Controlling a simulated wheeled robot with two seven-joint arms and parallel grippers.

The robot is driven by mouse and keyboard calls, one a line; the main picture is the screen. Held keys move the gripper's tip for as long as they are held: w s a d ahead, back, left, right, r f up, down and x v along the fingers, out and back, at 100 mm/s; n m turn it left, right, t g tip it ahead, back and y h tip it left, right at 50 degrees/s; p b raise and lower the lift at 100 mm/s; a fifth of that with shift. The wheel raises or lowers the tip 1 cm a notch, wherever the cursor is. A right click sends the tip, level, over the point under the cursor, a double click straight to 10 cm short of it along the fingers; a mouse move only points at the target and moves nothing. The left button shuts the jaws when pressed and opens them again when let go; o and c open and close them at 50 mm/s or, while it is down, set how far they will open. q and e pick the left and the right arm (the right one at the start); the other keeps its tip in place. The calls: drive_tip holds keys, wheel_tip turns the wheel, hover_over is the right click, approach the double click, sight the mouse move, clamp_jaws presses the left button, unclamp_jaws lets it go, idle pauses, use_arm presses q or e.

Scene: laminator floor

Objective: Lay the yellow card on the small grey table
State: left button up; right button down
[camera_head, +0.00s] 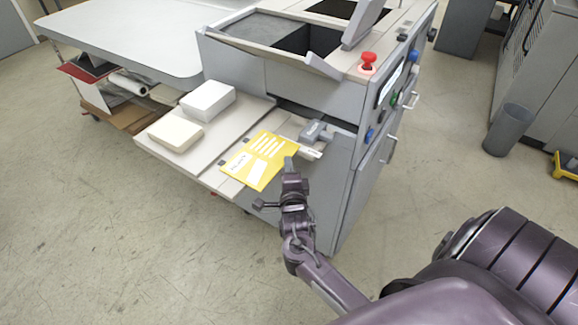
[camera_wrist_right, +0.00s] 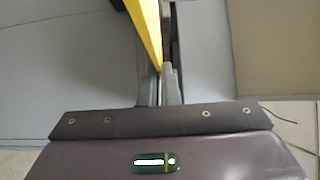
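The yellow card (camera_head: 258,160), with white label strips, shows in the head view over the front end of the machine's low side shelf. My right gripper (camera_head: 289,165) is at the card's right edge. In the right wrist view the card (camera_wrist_right: 147,28) shows nearly edge-on, running down between the close-set fingertips (camera_wrist_right: 160,85), and the gripper looks shut on it. A pale grey table (camera_head: 130,35) with a rounded corner stands at the upper left; its far part is cut off. My left gripper is not in view.
The side shelf (camera_head: 150,147) bears a white block (camera_head: 208,101) and a cream block (camera_head: 176,134). A small grey device (camera_head: 316,131) sits right of the card. The machine (camera_head: 335,200) has a red button (camera_head: 368,61). A grey bin (camera_head: 508,130) stands right. Floor at left is clear.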

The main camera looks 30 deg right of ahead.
drive_tip(key=shift+w+a, duration=0.1)
drive_tip(key=shift+w, duration=0.05)
drive_tip(key=c, duration=1.9)
unclamp_jaws()
drive_tip(key=shift+w, duration=0.15)
drive_tip(key=shift+c, duration=0.2)
drive_tip(key=o, duration=0.4)
drive_tip(key=shift+c, duration=0.2)
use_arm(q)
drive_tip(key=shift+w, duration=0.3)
